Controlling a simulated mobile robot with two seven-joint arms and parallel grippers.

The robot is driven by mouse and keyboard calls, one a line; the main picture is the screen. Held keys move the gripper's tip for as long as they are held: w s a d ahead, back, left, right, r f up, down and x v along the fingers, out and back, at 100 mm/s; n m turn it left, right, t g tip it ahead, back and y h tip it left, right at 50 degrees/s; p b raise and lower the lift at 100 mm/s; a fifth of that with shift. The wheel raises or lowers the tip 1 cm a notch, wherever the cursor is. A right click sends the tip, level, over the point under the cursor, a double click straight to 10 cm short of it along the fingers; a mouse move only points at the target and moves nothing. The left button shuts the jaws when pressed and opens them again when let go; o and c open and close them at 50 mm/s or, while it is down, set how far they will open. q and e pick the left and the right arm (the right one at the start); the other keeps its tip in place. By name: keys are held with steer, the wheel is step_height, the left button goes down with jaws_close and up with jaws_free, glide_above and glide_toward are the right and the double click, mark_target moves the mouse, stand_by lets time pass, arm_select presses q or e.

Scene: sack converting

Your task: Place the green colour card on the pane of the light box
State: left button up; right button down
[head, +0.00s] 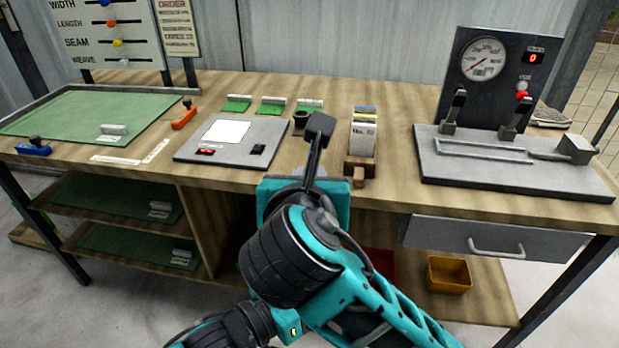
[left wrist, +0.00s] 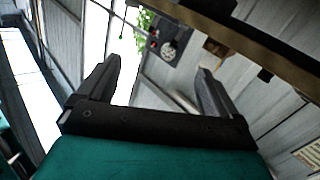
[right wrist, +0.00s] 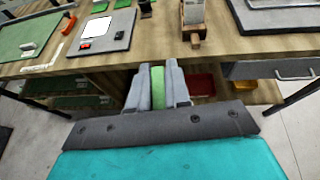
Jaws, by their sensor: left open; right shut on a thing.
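The light box (head: 205,153) is a flat grey panel on the bench, with a bright white pane (head: 226,131), a red switch and a dark knob. It also shows in the right wrist view (right wrist: 116,38), its pane (right wrist: 97,26) bare. My right gripper (head: 318,130) is just right of the light box in the head view. In the right wrist view, its fingers are shut on a green strip, the green colour card (right wrist: 158,87) seen mostly edge-on. The head view hides the card behind the gripper. My left gripper (left wrist: 157,85) is open and empty, away from the bench.
A wooden holder (head: 359,167) with upright cards stands right of the gripper. Several green swatches (head: 271,105) lie behind the light box. A gauge stand (head: 510,165) is at right, a green mat (head: 80,118) at left.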

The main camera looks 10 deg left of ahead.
arm_select(q)
steer(key=s+a+f+n+g+y, duration=0.1)
steer(key=s+a+f+n+y, duration=0.1)
steer(key=s+a+f+y, duration=0.2)
steer(key=s+a+f+n+g+y, duration=0.1)
steer(key=s+a+f+y, duration=0.3)
steer(key=a+f, duration=0.5)
step_height(320, 180, down, 2)
steer(key=shift+s+a+n+y, duration=0.2)
steer(key=shift+n+y, duration=0.2)
steer(key=shift+y, duration=0.5)
